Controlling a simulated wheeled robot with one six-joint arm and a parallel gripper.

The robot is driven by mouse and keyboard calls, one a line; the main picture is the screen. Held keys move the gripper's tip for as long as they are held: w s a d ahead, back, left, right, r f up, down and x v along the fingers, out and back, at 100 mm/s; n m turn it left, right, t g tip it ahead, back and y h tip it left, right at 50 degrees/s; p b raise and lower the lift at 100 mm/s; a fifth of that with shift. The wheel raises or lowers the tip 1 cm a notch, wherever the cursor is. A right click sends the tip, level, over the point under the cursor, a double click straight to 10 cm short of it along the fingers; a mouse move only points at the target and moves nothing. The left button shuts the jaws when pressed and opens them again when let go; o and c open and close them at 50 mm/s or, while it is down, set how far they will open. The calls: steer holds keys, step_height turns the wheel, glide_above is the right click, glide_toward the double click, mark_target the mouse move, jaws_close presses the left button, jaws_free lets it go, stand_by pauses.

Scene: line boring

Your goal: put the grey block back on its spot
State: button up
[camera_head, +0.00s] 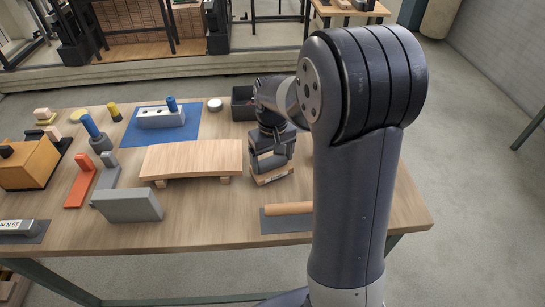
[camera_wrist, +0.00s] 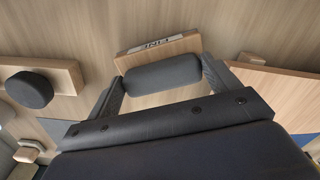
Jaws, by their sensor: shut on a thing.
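My gripper (camera_head: 270,160) is shut on the dark grey rounded grip (camera_wrist: 162,74) of a wooden block (camera_wrist: 150,46) with a label that reads FINE. The wooden block also shows below the fingers in the head view (camera_head: 272,176), at the right end of the wooden plank. I cannot tell whether it touches the table. A plain grey block (camera_head: 128,205) lies at the front left of the table in the head view, apart from my gripper. I cannot make out an empty marked spot for it.
The raised wooden plank (camera_head: 192,157) stands just left of my gripper. A wooden dowel (camera_head: 288,208) lies on a dark mat (camera_head: 290,224) in front. A wooden piece with a black knob (camera_wrist: 28,88) is beside it. A blue mat (camera_head: 192,129) and black bin (camera_head: 241,105) are behind.

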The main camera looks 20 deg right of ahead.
steer(key=shift+f, duration=0.15)
stand_by(0.4)
steer(key=shift+f+b, duration=0.45)
steer(key=o, duration=1)
steer(key=shift+c, duration=0.2)
steer(key=shift+r, duration=0.1)
steer(key=shift+r+p, duration=3.65)
steer(key=shift+r, duration=0.8)
